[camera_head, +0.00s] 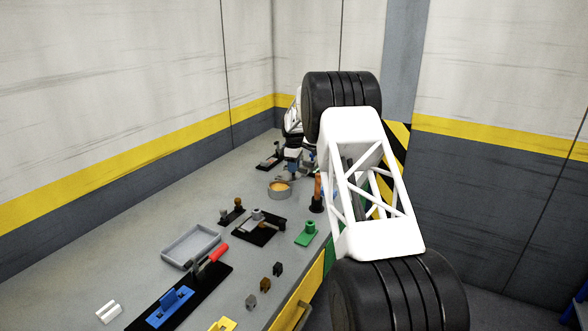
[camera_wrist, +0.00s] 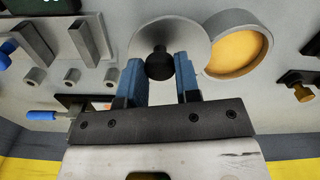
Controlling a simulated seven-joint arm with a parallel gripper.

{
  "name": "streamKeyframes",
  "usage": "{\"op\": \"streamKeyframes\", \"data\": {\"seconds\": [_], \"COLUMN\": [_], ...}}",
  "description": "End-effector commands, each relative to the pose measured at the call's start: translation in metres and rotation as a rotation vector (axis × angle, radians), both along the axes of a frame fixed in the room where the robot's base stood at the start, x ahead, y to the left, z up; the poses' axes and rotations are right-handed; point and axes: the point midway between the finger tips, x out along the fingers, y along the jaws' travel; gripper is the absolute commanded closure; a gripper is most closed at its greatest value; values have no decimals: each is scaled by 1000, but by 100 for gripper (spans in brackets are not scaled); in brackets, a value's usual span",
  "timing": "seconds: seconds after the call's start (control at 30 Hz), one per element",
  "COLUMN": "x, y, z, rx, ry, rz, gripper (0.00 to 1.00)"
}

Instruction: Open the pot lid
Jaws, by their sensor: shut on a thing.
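The pot (camera_wrist: 238,44) is round and grey with an orange inside. Its opening shows uncovered in the wrist view, and it stands on the bench in the head view (camera_head: 279,189). The lid (camera_wrist: 190,32) is a grey disc with a black knob (camera_wrist: 159,63), to the left of the pot's opening and against its edge in the wrist view. My gripper (camera_wrist: 160,72) is shut on the knob with its two blue fingers. In the head view my gripper (camera_head: 293,170) is small, just behind the pot, and the lid is hard to make out there.
Grey blocks (camera_wrist: 90,38) and a blue-handled tool (camera_wrist: 42,115) are left of the lid in the wrist view. In the head view a grey tray (camera_head: 190,246), a green part (camera_head: 307,232) and black fixtures stand nearer on the bench. A wall runs along the left.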

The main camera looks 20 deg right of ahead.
Motion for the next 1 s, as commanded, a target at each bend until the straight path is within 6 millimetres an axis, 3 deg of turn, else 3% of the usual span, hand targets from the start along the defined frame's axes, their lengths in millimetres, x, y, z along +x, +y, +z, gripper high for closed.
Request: {"op": "streamKeyframes", "data": {"seconds": [0.67, 0.7, 0.87, 1.0], "x": [8, 8, 8, 8], "y": [1, 1, 0, 0], "z": [1, 1, 1, 1], "rx": [-1, -1, -1, 0], "ry": [-1, -1, -1, 0], "rz": [99, 99, 98, 98], "gripper": [100, 68, 44, 44]}}
